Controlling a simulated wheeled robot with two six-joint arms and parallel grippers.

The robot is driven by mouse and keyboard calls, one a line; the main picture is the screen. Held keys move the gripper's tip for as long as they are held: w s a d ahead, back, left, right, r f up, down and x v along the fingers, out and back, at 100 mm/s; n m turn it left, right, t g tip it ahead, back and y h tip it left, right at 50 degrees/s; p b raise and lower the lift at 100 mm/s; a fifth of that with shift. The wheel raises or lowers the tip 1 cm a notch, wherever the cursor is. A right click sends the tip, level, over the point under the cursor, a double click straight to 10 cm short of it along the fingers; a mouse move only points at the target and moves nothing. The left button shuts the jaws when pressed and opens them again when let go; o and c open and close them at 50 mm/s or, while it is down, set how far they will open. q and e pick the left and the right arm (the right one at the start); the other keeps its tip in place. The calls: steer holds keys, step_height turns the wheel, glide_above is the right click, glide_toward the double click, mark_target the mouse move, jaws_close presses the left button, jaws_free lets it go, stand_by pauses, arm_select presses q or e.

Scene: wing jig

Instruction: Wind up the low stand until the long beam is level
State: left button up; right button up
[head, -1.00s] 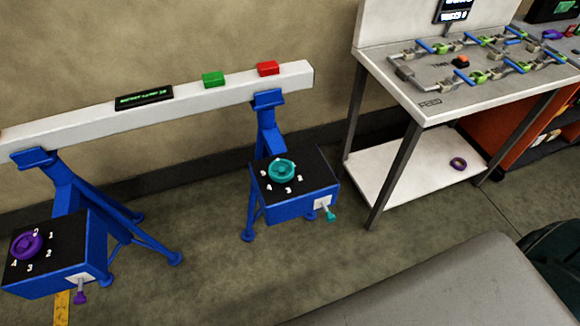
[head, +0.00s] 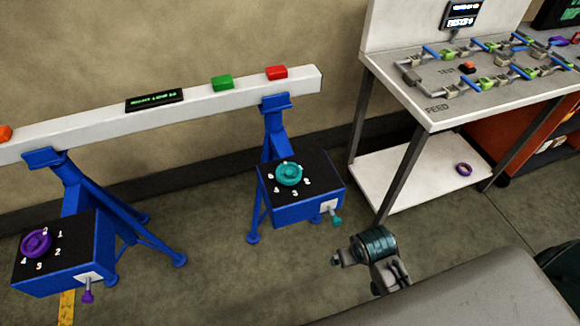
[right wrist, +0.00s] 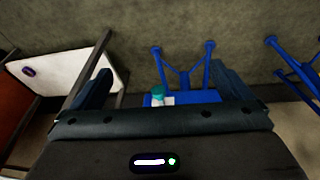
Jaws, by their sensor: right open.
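The long white beam (head: 215,103) rests on two blue stands and slants in the head view, its left end lower in the picture. The left stand (head: 62,262) has a purple dial (head: 37,243) and a purple crank knob (head: 87,296). The right stand (head: 300,205) has a teal dial (head: 289,174) and a teal crank knob (head: 337,220). My right gripper (right wrist: 163,80) is open and empty. In the right wrist view, the teal knob (right wrist: 158,92) and blue box (right wrist: 205,97) show between its fingers, apart from them. My left gripper is out of view.
A dark display (head: 155,100), a green block (head: 222,83) and a red block (head: 277,72) sit on the beam. A workbench (head: 432,112) stands right of the stands, with a purple ring (head: 464,170) on its lower shelf. Floor between the stands is clear.

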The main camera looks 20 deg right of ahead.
steer(key=w+a+r+m+g, duration=0.1)
steer(key=w+a+r+m, duration=0.15)
steer(key=w, duration=0.85)
steer(key=w+a+r+m+g, duration=0.1)
steer(key=w+r+m, duration=0.15)
steer(key=w, duration=0.75)
steer(key=m+y, duration=0.1)
glide_toward(289, 170)
steer(key=shift+g, duration=0.4)
steer(key=f, duration=0.3)
steer(key=f+p, duration=0.1)
steer(key=f, duration=0.2)
steer(key=f+p, duration=0.1)
steer(key=f, duration=0.1)
steer(key=shift+w+f, duration=0.4)
steer(key=c, duration=1)
